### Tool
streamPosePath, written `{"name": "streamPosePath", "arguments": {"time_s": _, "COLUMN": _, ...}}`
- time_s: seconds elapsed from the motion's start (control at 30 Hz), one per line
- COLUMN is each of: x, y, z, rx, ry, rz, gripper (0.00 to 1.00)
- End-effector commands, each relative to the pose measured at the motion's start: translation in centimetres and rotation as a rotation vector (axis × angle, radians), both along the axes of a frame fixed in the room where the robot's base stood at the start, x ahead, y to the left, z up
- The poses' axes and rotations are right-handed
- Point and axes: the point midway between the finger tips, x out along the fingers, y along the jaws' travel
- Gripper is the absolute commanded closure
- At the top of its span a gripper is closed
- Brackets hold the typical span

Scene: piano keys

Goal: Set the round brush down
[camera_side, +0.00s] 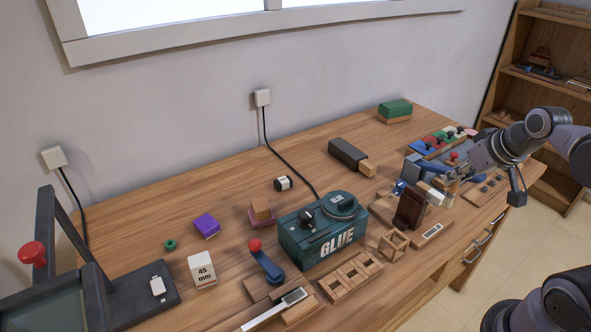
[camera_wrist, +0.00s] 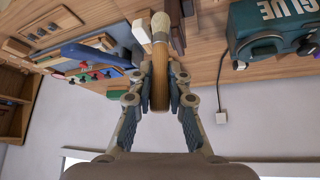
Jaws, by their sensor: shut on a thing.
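The round brush (camera_wrist: 160,70) has a wooden handle and a pale, rounded bristle head. In the wrist view it lies between the fingers of my gripper (camera_wrist: 160,88), which is shut on its handle, with the bristle end pointing away from the wrist. In the side view my gripper (camera_side: 456,174) is at the right part of the workbench, low over the crowded tools. The brush is hard to make out there, and I cannot tell whether it touches anything below.
A dark brown block (camera_side: 410,208), a blue tool (camera_wrist: 95,54) and a white block (camera_wrist: 141,31) are close to the brush. The green glue box (camera_side: 322,230) stands mid-bench. A wooden crate (camera_side: 394,244) is in front. Bare wood shows at the back left of the bench.

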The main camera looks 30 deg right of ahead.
Motion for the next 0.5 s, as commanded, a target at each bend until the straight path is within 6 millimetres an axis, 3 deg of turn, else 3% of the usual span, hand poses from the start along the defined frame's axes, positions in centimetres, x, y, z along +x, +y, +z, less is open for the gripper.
{"name": "streamPosePath", "arguments": {"time_s": 0.2, "x": 4.7, "y": -0.6, "z": 2.3, "rx": 0.0, "ry": 0.0, "rz": 0.056, "gripper": 1.0}}
{"name": "streamPosePath", "arguments": {"time_s": 0.5, "x": 11.8, "y": -1.2, "z": 4.0, "rx": 0.0, "ry": 0.0, "rz": 0.131, "gripper": 1.0}}
